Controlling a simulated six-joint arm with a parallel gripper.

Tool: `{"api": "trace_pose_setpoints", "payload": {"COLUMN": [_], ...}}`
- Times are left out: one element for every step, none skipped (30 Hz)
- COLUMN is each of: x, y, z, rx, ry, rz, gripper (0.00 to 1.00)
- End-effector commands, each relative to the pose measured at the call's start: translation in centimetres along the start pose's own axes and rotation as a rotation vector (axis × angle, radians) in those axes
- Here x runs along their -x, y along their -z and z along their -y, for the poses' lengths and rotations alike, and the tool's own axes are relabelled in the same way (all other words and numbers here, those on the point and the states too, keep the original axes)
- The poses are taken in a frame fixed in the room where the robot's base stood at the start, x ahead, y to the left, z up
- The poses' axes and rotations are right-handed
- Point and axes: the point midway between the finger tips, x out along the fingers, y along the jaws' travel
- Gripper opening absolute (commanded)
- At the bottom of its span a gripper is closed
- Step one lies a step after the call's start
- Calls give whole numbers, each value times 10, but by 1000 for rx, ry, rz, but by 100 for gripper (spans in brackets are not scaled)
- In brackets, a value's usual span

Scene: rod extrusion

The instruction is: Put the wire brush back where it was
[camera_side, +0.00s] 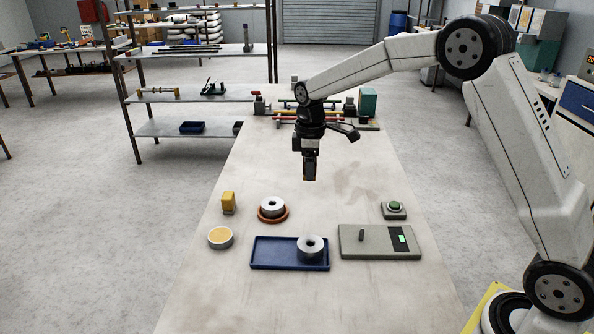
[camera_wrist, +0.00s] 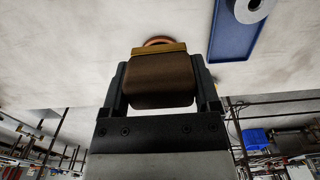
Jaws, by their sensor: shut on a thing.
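My gripper (camera_side: 309,173) hangs above the middle of the bench, pointing down and clear of the surface. In the wrist view its two fingers (camera_wrist: 160,85) are shut on a brown block with a tan strip along its far edge, which I take to be the wire brush (camera_wrist: 161,88). In the side view the brush is mostly hidden between the fingers. No marked resting place for the brush can be made out.
On the bench (camera_side: 330,300) are a yellow block (camera_side: 228,204), a round tub (camera_side: 220,238), a metal ring on an orange-brown base (camera_side: 272,208), a blue tray (camera_side: 268,255) holding another ring (camera_side: 311,247), a grey-green panel (camera_side: 365,244) and a green-button box (camera_side: 394,210). Bench below my gripper is clear.

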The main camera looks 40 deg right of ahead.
Motion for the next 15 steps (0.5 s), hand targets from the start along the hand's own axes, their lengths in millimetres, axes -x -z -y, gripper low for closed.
{"api": "trace_pose_setpoints", "payload": {"x": [2,3,4,4,5,5,5,6,6,6,6,6,6,6,6], "y": [-9,-14,-20,-25,-30,-36,-41,-46,-52,-57,-62,-68,-73,-78,-84], "z": [4,7,10,13,16,19,22,25,29,32,36,40,43,47,51], "rx": [-1,-2,-2,-2,-2,-2,-1,-1,-2,-2,-2,-2,-2,-1,-1], "ry": [0,0,-1,-1,0,-1,-1,-1,-1,-1,-1,0,-1,-1,-1], "rz": [0,0,0,0,0,0,0,0,0,0,0,1,0,0,0], "gripper": [24,24,24,24,24,24,24,24,24,24,24,24,24,24,24]}}
